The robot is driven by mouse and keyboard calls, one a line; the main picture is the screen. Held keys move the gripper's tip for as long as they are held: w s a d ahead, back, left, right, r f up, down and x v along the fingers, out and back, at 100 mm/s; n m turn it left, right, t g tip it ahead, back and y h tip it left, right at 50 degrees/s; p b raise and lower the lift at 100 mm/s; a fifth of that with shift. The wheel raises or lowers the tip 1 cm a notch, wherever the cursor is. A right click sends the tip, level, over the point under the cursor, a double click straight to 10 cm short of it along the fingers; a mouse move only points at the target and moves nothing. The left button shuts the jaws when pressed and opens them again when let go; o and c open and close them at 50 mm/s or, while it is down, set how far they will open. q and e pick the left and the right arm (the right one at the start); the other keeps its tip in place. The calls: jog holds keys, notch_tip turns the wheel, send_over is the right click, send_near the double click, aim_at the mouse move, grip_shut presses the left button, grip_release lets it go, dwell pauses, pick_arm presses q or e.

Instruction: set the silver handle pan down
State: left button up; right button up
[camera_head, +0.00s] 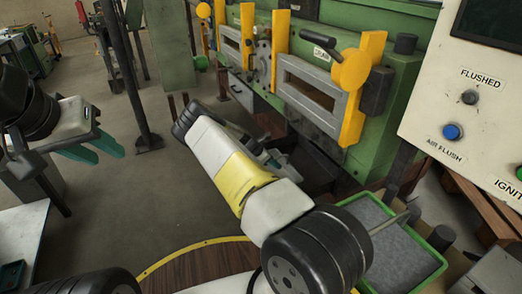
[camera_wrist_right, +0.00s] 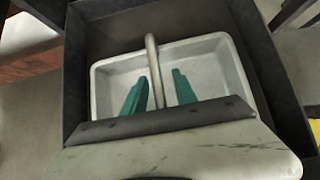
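The silver handle pan (camera_wrist_right: 232,70) shows in the right wrist view as a shallow, light metal pan with a bar handle (camera_wrist_right: 151,48) arching over its middle. It lies inside a dark, straight-walled box (camera_wrist_right: 75,80). My right gripper (camera_wrist_right: 159,76) is over the pan, with one green finger on each side of the handle. A gap shows between the handle and the right-hand finger, so the gripper looks open. In the head view my right arm hides that gripper and most of what is below it. My left gripper (camera_head: 97,152) is empty, its green fingers apart, at the left.
A green machine (camera_head: 420,75) with yellow latches stands at the back, close to my right arm. A white control panel (camera_head: 430,110) is at the right. A green-rimmed tray (camera_head: 436,258) with a grey lining lies at lower right. Open floor shows at centre left.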

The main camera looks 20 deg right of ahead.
jog(key=v, duration=1.1)
jog(key=shift+w+r, duration=0.1)
jog(key=shift+a+r, duration=0.3)
jog(key=shift+r, duration=0.3)
jog(key=s+a+r+m+t+y, duration=0.1)
jog(key=s+a+r+m+y, duration=0.2)
jog(key=s+r+m, duration=0.45)
jog(key=s+a+r+m+y, duration=0.25)
jog(key=s+r, duration=0.25)
jog(key=r, duration=0.6)
jog(key=s+a+r+m+t+y, duration=0.1)
jog(key=s+a+r+m+y, duration=0.25)
jog(key=s+r, duration=0.4)
jog(key=s+a+r+m+t, duration=0.1)
jog(key=s+r+m, duration=0.1)
jog(key=s+r, duration=0.3)
jog(key=s+a+r+m+t+y, duration=0.1)
jog(key=s+r, duration=0.4)
jog(key=s, duration=0.7)
jog(key=shift+s+a+m+t, duration=0.2)
jog(key=shift+a+m+t, duration=0.4)
jog(key=shift+m, duration=0.65)
jog(key=shift+a+r, duration=0.1)
